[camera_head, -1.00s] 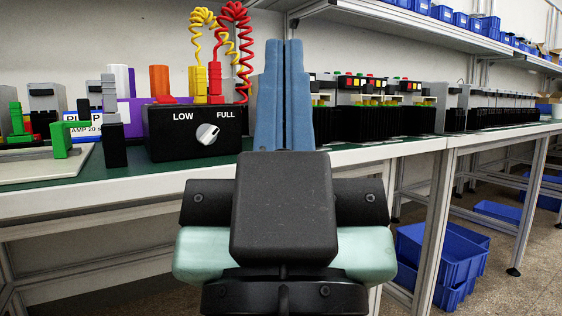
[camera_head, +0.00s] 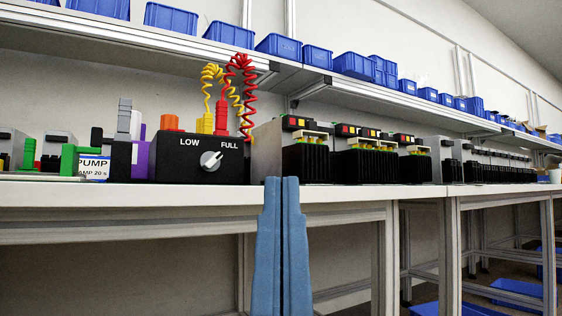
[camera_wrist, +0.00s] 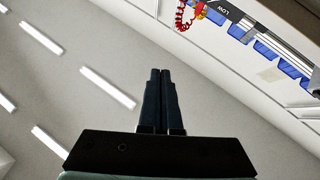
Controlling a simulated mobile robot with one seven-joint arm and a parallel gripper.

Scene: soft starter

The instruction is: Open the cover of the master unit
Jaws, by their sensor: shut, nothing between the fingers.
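My gripper (camera_head: 281,182) is shut and empty, its two blue fingers pointing up in front of the workbench edge. In the wrist view its fingers (camera_wrist: 160,74) are together at the centre with only ceiling and wall behind. A black control box (camera_head: 198,159) with a LOW–FULL knob (camera_head: 211,160) stands on the bench, up and left of my fingertips. Right of it are a grey-sided black finned unit (camera_head: 306,160) and a wider finned unit (camera_head: 366,163). No label shows which one is the master unit, and I cannot make out its cover. My gripper touches none of them.
The white bench edge (camera_head: 140,197) runs across the view just behind my fingers. A PUMP block (camera_head: 93,166) and green parts stand at left. Yellow and red coiled leads (camera_head: 246,85) rise above the control box. A shelf with blue bins (camera_head: 354,64) hangs above.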

